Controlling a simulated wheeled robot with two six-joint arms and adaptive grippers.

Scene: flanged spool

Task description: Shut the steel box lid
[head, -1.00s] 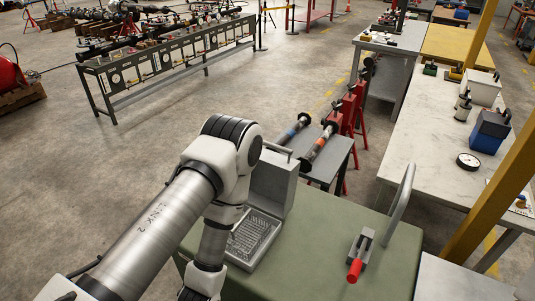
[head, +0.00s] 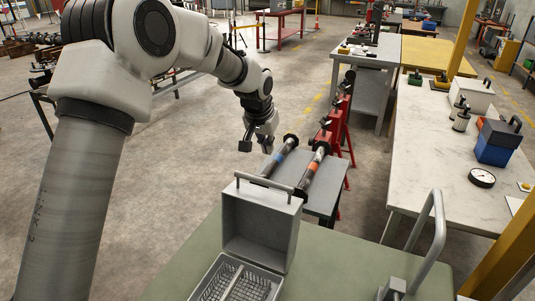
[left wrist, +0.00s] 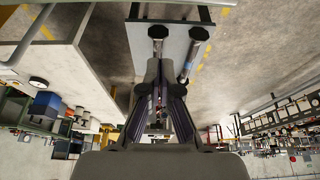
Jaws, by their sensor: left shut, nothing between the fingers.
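The steel box (head: 207,276) sits on the green-topped table at the bottom of the head view, with a wire-mesh tray inside. Its lid (head: 258,228) stands open and upright at the back, with a bar handle (head: 266,182) along its top edge. My left gripper (head: 257,147) is beyond the lid, higher in the picture and apart from it. It points down with nothing held. In the left wrist view my left gripper (left wrist: 160,72) is shut, and the box is not recognisable there. My right gripper is not in view.
The green table (head: 340,258) has free room right of the box, with a curved grey handle (head: 434,225) at its right. A low grey table (head: 325,200) with two flanged bars stands behind. A pale workbench (head: 425,160) is at the right.

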